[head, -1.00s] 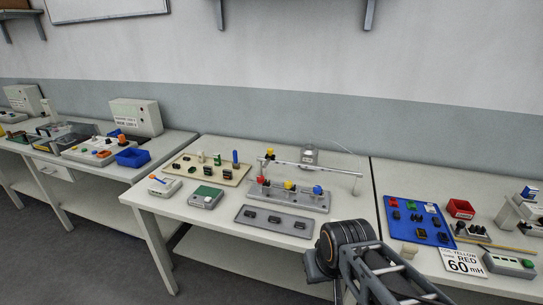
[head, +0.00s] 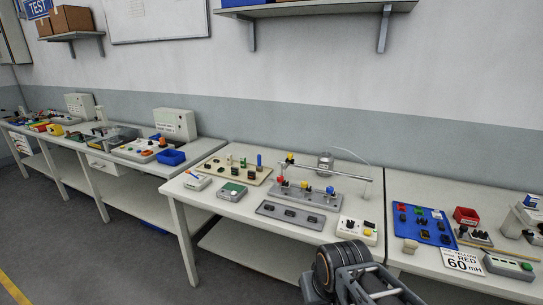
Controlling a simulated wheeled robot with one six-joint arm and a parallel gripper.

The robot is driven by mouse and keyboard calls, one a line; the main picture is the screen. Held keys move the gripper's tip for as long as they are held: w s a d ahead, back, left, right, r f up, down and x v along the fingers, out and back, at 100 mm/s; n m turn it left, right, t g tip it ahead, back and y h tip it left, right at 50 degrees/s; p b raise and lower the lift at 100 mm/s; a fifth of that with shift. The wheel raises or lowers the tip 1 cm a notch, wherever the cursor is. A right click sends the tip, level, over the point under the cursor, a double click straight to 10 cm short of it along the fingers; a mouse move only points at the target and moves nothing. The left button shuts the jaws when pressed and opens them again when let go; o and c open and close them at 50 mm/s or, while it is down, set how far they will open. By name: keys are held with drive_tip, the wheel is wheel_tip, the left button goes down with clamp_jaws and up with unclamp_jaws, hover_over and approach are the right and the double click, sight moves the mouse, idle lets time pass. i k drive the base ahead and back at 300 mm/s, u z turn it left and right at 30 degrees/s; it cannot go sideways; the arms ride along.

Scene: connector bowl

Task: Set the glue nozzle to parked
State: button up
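A raised rail (head: 335,174) stands on the middle bench, with a small yellow-topped piece (head: 290,158) at its left end. A grey pot (head: 325,161) stands behind the rail, and a thin pale hose (head: 352,153) curves from near it to the rail's right end. Which part is the glue nozzle is too small to tell. Below the rail is a grey block (head: 305,196) with red, yellow and blue knobs. My arm shows at the bottom, in front of the bench; its gripper fingers are not visible.
A blue board (head: 420,236) and red bin (head: 466,215) are on the right bench. A shelf (head: 325,8) hangs above.

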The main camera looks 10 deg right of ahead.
sight(290, 161)
drive_tip(key=u, duration=0.15)
drive_tip(key=i, duration=1.1)
drive_tip(key=z, duration=0.5)
